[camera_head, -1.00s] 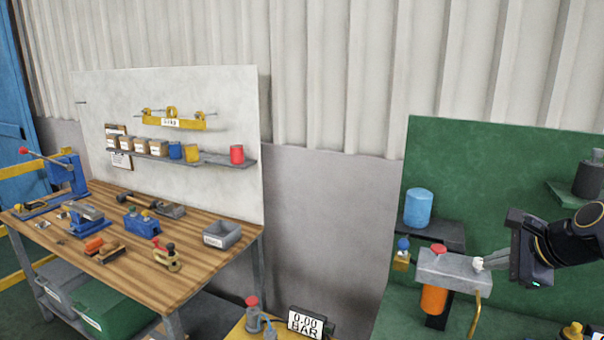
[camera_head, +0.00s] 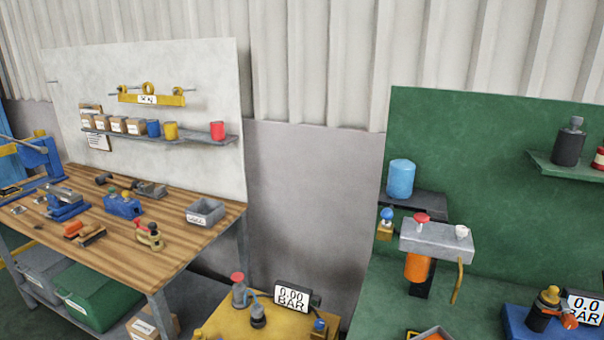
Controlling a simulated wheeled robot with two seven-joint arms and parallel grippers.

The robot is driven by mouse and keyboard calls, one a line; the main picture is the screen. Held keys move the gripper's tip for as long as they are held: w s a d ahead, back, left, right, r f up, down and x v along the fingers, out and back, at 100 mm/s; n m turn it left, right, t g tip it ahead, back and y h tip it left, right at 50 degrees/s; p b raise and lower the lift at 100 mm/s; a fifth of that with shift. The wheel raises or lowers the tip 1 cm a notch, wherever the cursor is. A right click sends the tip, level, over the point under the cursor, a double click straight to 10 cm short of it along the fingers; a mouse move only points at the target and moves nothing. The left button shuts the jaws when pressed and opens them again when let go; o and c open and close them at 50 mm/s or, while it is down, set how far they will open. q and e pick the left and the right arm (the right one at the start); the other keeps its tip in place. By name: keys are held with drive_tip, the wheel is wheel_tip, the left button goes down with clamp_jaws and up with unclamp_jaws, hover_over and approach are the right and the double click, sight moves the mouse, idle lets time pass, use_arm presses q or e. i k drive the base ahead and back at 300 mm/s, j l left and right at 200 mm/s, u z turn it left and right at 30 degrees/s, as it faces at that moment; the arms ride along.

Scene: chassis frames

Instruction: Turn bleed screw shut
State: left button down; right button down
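A grey filter-head block (camera_head: 436,241) is mounted against the green panel, with an orange bowl (camera_head: 418,267) under it. A small white knob (camera_head: 462,231), which looks like the bleed screw, sits on the block's top at its right end. A red knob (camera_head: 422,218) stands on top towards the left. Whether the white knob is fully turned in cannot be told at this size. Neither of my grippers is in view, and nothing touches the block.
A blue canister (camera_head: 401,179) stands on a dark shelf behind the block. A yellow stand (camera_head: 218,315) with a 0.00 BAR display (camera_head: 292,297) is at front centre. A blue unit (camera_head: 518,322) is at right. A wooden workbench (camera_head: 180,228) with tools fills the left.

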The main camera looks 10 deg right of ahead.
sight(461, 232)
drive_tip(key=z, duration=1.3)
drive_tip(key=l+u, duration=0.2)
drive_tip(key=u, duration=0.25)
drive_tip(key=i+l+u, duration=0.1)
drive_tip(key=l+u, duration=0.15)
drive_tip(key=u, duration=0.25)
drive_tip(key=l+u, duration=0.2)
drive_tip(key=u, duration=0.25)
